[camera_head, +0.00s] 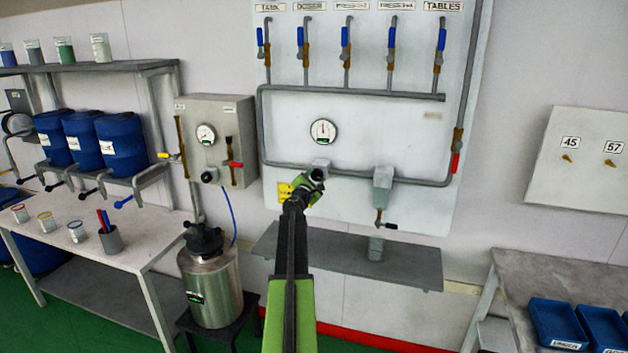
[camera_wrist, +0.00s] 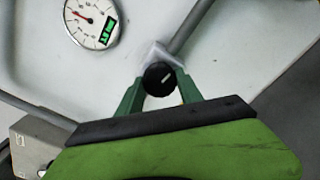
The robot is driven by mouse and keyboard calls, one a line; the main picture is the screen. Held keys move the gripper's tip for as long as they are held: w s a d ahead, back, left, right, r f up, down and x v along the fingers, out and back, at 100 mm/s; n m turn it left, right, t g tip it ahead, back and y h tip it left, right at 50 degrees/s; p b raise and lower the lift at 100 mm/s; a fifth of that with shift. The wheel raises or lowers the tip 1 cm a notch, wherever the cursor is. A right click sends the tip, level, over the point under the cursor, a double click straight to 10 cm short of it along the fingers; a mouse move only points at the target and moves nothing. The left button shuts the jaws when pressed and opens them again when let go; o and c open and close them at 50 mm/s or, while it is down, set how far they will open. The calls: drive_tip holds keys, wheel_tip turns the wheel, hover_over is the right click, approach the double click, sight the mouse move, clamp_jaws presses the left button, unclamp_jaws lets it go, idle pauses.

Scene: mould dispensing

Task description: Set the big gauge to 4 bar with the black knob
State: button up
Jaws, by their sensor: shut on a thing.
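The big round gauge (camera_head: 323,131) is on the white wall panel, its needle pointing roughly up in the head view. In the wrist view the gauge (camera_wrist: 92,22) shows a red needle and a green display, too small to read. The black knob (camera_wrist: 159,79) with a white pointer line sits on a grey valve body below the gauge. My gripper (camera_wrist: 160,88) is shut on the knob, one green finger on each side. In the head view my gripper (camera_head: 315,181) reaches this valve and mostly hides the knob.
A grey box with a smaller gauge (camera_head: 205,134) and another black knob (camera_head: 210,175) is to the left. Grey pipes frame the panel. A grey outlet (camera_head: 382,190) with a black-handled tap is right of my gripper, above a grey shelf (camera_head: 345,262).

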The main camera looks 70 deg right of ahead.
drive_tip(key=shift+w+d, duration=0.1)
drive_tip(key=o, duration=1)
drive_tip(key=shift+c, duration=0.2)
drive_tip(key=o, duration=0.4)
drive_tip(key=shift+d+f, duration=0.15)
drive_tip(key=shift+o, duration=0.2)
drive_tip(key=s+a, duration=0.1)
drive_tip(key=a, duration=1.6)
drive_tip(key=shift+a, duration=0.35)
